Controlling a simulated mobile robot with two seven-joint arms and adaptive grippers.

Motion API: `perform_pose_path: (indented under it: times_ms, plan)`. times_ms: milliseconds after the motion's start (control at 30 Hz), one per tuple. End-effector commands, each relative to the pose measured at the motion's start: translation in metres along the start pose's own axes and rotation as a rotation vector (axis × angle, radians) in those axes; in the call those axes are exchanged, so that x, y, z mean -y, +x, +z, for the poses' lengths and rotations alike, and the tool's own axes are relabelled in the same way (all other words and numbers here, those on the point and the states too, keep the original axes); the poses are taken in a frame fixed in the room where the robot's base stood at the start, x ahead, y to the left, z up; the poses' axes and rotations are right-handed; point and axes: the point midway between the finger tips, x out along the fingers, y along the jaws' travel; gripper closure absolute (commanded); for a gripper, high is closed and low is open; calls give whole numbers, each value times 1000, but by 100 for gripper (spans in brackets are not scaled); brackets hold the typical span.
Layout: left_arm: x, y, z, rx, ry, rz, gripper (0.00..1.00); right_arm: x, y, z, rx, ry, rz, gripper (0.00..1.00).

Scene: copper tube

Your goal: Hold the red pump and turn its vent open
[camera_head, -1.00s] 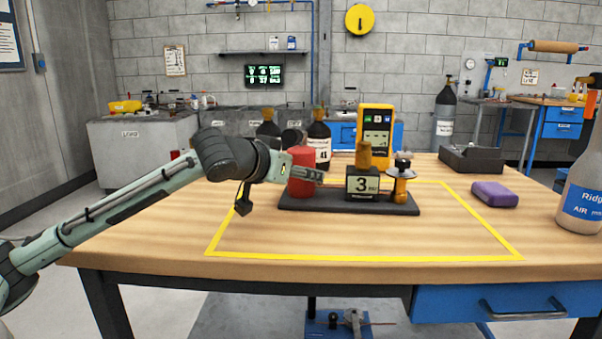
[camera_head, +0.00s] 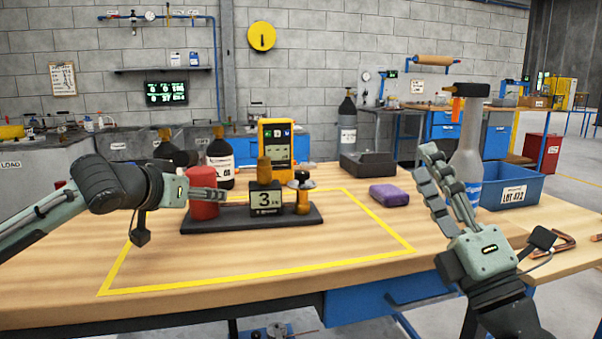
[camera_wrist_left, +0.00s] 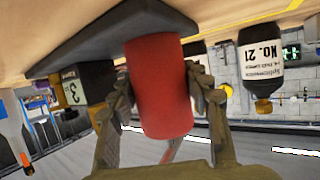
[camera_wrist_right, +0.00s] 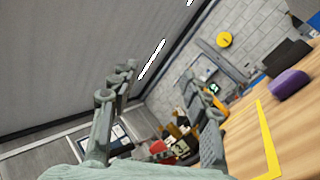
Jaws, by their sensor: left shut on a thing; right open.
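The red pump (camera_head: 203,207) is an upright red cylinder at the left end of a dark base plate (camera_head: 250,222) on the wooden table. My left gripper (camera_head: 205,194) is shut on it, with a finger on each side in the left wrist view, where the red body (camera_wrist_left: 160,88) fills the middle. On the same base stand a dark block (camera_head: 265,200) marked 3 with a brass top, and a brass fitting with a dark knob (camera_head: 302,186). Which part is the vent I cannot tell. My right gripper (camera_head: 440,190) is open and empty, raised over the right side of the table.
A yellow meter (camera_head: 275,148) and a dark bottle (camera_head: 220,165) stand behind the base. A purple block (camera_head: 389,195) lies right of it. The tabletop before the base is clear.

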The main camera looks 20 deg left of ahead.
Motion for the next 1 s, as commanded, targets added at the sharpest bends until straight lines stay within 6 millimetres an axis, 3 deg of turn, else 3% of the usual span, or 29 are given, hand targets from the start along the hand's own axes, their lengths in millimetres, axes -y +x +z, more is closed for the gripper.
perform_pose_path:
  times_ms: [33, 100, 233, 400, 500, 667, 1000]
  plan:
    - [-2, 0, 0, -2, -4, 6, 100, -8, 19, -26, -128, -135, 34, 53]
    - [-2, 0, 0, -2, -4, 6, 100, -6, 34, -62, -302, -323, 54, 53]
    - [-2, 0, -1, -3, -4, 6, 100, 19, 48, -100, -553, -636, 36, 53]
    - [-2, 0, -1, -3, -4, 5, 100, 54, 53, -109, -733, -898, -29, 53]
    - [-2, 0, -1, -4, -3, 5, 100, 64, 55, -108, -776, -966, -55, 53]
    - [-1, 0, -1, -4, -3, 4, 100, 73, 66, -115, -790, -986, -64, 53]
    - [-1, -1, -2, -5, -2, 3, 100, 98, 114, -154, -788, -983, -61, 53]
